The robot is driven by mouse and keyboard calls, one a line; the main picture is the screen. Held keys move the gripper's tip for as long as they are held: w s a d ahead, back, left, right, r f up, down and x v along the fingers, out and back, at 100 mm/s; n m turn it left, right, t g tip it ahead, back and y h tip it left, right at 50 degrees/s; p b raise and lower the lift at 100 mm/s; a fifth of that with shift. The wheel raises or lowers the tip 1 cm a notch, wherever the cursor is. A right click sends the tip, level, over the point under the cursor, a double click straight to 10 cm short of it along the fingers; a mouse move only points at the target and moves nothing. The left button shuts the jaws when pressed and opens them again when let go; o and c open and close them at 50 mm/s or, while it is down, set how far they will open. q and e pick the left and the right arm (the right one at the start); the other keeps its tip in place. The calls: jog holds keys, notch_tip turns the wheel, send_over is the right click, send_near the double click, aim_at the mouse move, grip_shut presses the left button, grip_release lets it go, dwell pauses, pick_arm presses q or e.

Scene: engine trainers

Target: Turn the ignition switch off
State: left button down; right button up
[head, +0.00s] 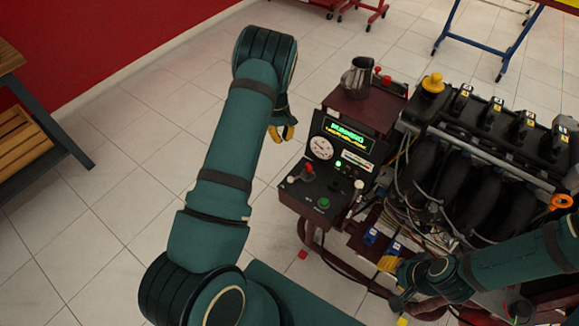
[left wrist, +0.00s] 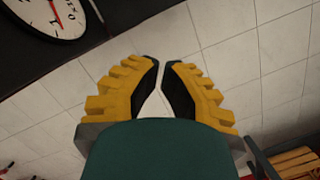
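The control panel (head: 335,175) of the engine trainer stands right of my left gripper, with a lit green display that seems to read RUNNING. Its face has a round gauge, a lit green lamp (head: 338,164), a red knob (head: 308,169), a green button (head: 323,203) and small dark controls (head: 346,172). I cannot tell which one is the ignition switch. My left gripper (head: 282,131) is empty, left of the panel and apart from it. In the left wrist view its yellow fingers (left wrist: 160,64) nearly meet at the tips. My right gripper (head: 398,290) is low by the engine, partly hidden.
The engine (head: 480,165) with hoses and wiring fills the right side. A metal jug (head: 357,77) stands on the shelf behind the display. A wooden-slatted bench (head: 22,142) is at the left.

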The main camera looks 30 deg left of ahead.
aim_at(290, 178)
pick_arm(q)
jog(key=shift+s+d+f+b, duration=0.2)
jog(key=shift+s+d+f, duration=0.55)
jog(key=shift+f, duration=0.9)
jog(key=shift+s+d+f+b, duration=0.15)
jog(key=shift+s+d+f, duration=0.35)
jog(key=shift+d+f, duration=0.8)
jog(key=shift+s+d+f+b, duration=0.2)
jog(key=shift+s+d+f, duration=0.4)
jog(key=shift+f, duration=1.4)
jog(key=shift+a, duration=0.1)
